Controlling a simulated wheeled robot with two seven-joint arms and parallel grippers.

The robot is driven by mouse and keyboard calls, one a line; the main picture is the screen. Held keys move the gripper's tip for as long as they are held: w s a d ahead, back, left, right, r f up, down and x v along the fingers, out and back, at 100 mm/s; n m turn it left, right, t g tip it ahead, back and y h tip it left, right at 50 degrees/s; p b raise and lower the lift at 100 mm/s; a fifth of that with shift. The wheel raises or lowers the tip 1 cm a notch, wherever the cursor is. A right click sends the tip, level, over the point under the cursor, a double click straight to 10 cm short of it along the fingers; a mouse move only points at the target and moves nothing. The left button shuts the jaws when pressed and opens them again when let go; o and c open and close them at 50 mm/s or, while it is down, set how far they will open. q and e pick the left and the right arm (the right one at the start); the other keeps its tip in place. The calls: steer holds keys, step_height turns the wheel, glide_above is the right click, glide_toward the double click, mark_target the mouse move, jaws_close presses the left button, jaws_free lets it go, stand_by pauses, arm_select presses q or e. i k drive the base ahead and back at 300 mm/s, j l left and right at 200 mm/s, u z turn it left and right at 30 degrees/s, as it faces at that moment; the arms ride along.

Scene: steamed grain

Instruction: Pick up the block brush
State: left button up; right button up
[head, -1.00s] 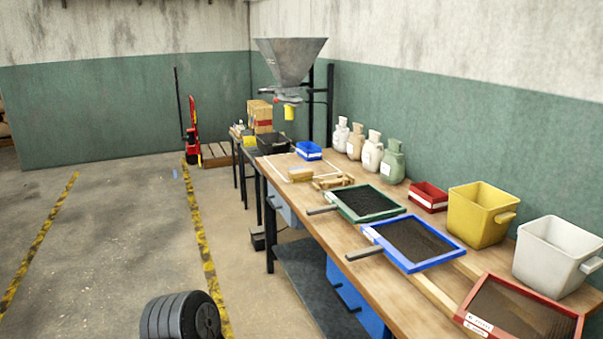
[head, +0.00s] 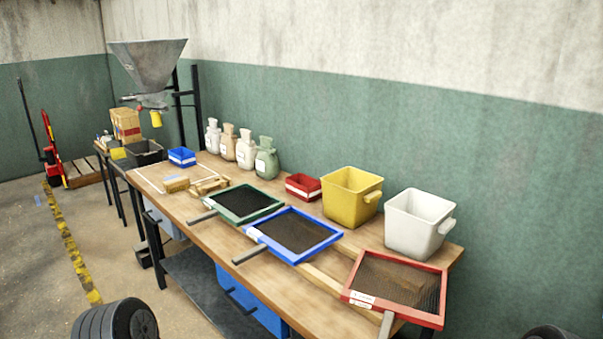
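A small pale wooden block (head: 176,184), which looks like the block brush, lies on the far left part of the wooden workbench (head: 205,228). It is inside a light outlined area, and its bristles are too small to make out. A wooden frame-like piece (head: 209,185) lies just right of it. Neither of my grippers is in view.
Green (head: 243,203), blue (head: 294,234) and red (head: 398,289) framed sieves line the bench, their handles over its front edge. Behind stand several sacks (head: 246,150), a red bin (head: 303,187), a yellow bucket (head: 350,197) and a white bucket (head: 418,223). A hopper (head: 148,66) hangs at the back left.

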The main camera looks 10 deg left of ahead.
mark_target(175, 186)
steer(key=i+j+z, duration=0.1)
steer(key=z, duration=0.25)
steer(key=j+z, duration=0.4)
steer(key=i+j+z, duration=0.1)
steer(key=z, duration=0.25)
steer(key=j+z, duration=0.15)
steer(key=j, duration=0.35)
steer(key=j+z, duration=0.15)
steer(key=j, duration=0.3)
steer(key=k+j+z, duration=0.1)
steer(key=j, duration=0.4)
steer(key=j+z, duration=0.15)
steer(key=j, duration=0.3)
steer(key=k+j+z, duration=0.15)
steer(key=j, duration=0.3)
steer(key=k+j+z, duration=0.15)
steer(key=j, duration=0.35)
steer(key=k+j, duration=0.1)
steer(key=j, duration=0.3)
steer(key=k+j, duration=0.1)
steer(key=j, duration=0.25)
steer(key=k+j, duration=0.1)
steer(key=j, duration=0.3)
steer(key=k+j, duration=0.1)
steer(key=j, duration=0.25)
steer(key=k+j, duration=0.1)
steer(key=j, duration=0.3)
steer(key=k+j, duration=0.1)
steer(key=j, duration=0.25)
